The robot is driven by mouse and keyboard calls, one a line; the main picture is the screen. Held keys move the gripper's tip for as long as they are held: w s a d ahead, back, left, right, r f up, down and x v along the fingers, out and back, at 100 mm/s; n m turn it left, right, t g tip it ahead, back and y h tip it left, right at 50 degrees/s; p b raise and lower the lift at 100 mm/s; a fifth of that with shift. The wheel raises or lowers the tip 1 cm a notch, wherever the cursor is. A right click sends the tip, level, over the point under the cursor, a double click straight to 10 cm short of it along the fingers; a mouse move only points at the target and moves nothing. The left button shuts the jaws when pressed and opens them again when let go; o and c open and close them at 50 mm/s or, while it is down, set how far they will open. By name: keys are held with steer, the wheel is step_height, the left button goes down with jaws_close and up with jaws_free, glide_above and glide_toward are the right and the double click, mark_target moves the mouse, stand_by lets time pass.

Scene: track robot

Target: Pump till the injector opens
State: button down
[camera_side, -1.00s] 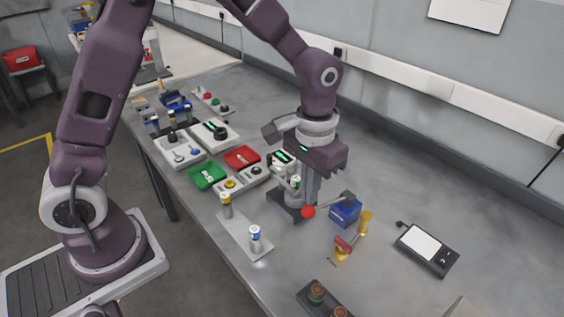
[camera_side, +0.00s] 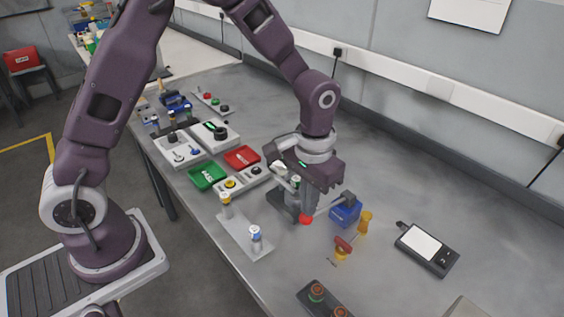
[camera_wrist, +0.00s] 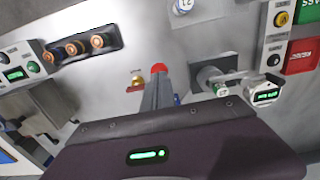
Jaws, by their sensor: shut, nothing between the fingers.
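The blue pump block (camera_side: 345,210) stands on the bench, with a grey lever reaching left to a red knob (camera_side: 305,219). My gripper (camera_side: 304,212) points down with its fingers shut and empty, tips at the red knob. The wrist view also shows the red knob (camera_wrist: 159,68) just beyond the shut fingers (camera_wrist: 157,95); I cannot tell whether they touch. A grey stand (camera_side: 284,200) with an upright cylinder is partly hidden behind my gripper. In the wrist view a gauge with a green display (camera_wrist: 265,95) sits beside that cylinder (camera_wrist: 215,82); its reading is too small to read.
A yellow post (camera_side: 364,222) and a red-handled brass valve (camera_side: 343,247) stand close to the pump. A green tray (camera_side: 207,176) and a red tray (camera_side: 242,157) lie to the left. A handheld meter (camera_side: 427,248) lies right. The bench behind the pump is clear.

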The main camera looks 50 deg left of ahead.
steer(key=shift+f, duration=1.9)
steer(key=shift+r, duration=5.15)
steer(key=shift+f, duration=1.55)
steer(key=shift+f, duration=3.6)
steer(key=shift+r, duration=5.15)
